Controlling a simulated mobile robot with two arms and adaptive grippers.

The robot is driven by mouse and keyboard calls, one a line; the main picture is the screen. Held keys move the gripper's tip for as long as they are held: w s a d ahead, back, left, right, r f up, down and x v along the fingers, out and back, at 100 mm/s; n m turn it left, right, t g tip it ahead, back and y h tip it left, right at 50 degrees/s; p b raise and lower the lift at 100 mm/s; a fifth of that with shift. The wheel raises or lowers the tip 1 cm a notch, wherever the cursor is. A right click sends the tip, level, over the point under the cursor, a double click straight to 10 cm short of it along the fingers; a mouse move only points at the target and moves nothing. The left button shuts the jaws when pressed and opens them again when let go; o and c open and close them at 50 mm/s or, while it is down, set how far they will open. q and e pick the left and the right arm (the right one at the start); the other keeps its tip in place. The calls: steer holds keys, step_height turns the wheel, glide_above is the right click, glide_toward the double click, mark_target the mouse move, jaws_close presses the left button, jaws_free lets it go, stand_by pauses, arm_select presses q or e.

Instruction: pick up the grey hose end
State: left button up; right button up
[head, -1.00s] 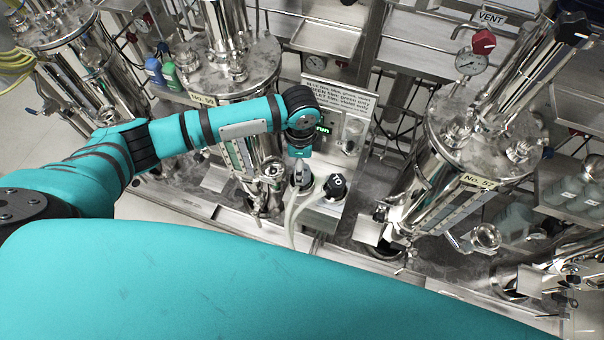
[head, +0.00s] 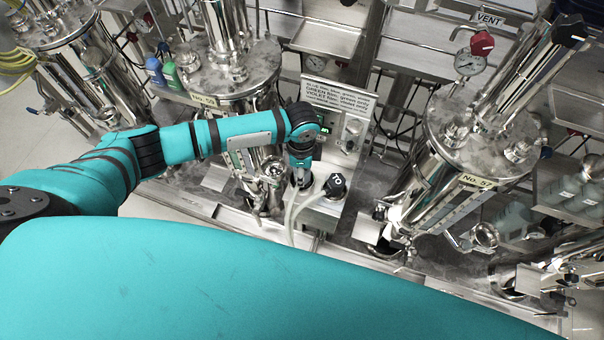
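The grey hose (head: 291,220) rises in a curve in front of a small steel panel between the two middle vessels. Its upper end is at or just under my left gripper (head: 301,182), which points down there and is small and partly hidden by my own wrist. I cannot tell whether the fingers are around the hose end or beside it, or whether they are apart. My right gripper is out of view.
A black knob (head: 335,186) stands close to the right of the hose. A printed sign (head: 338,98) is behind my wrist. Blue and green bottles (head: 161,73) are at the upper left.

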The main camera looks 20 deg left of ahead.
arm_select(q)
jaws_close()
steer(key=shift+r, duration=0.15)
